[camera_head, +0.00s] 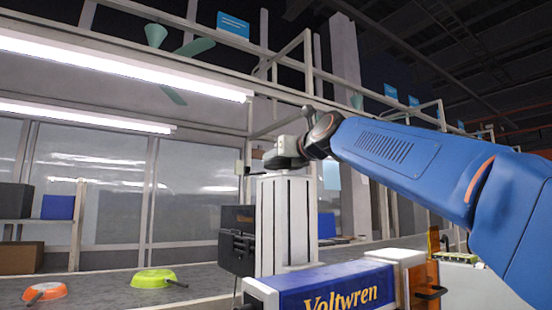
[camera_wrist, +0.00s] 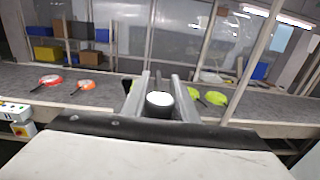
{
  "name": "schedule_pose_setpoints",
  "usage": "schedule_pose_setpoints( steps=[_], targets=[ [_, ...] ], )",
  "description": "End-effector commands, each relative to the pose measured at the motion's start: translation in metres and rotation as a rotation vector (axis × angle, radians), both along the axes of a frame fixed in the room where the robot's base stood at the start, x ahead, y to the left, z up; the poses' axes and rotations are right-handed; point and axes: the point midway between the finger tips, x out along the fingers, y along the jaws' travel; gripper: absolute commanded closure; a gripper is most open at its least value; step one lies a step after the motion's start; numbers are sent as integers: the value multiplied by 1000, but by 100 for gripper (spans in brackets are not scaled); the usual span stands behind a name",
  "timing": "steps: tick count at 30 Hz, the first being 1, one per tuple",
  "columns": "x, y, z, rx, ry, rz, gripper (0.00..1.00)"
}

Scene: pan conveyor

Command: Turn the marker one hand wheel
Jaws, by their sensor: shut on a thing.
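The marker's hand wheel (camera_wrist: 160,100) shows in the wrist view as a dark round piece with a bright white top. It sits between the two grey fingers of my gripper (camera_wrist: 161,84), which are shut on it. In the head view my gripper (camera_head: 284,154) is at the top of the marker's pale upright column (camera_head: 287,222). The wheel cannot be made out there, and the fingertips are hard to see. A black marker head (camera_head: 237,241) is on the column's left side.
A grey conveyor belt (camera_head: 205,285) runs behind, carrying an orange pan (camera_head: 45,291) and a green pan (camera_head: 154,279). A blue Voltwren box (camera_head: 330,288) stands before the column. A switch panel (camera_wrist: 20,120) is at left.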

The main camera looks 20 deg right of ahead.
Motion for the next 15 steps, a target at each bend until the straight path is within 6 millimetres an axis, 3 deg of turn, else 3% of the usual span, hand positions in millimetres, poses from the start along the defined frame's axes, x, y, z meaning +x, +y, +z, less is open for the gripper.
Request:
schedule_pose_setpoints(
  steps=[14, 15],
  targets=[
    [0, 0, 0, 0, 0, -7, 96],
    [0, 0, 0, 0, 0, -6, 69]
  ],
)
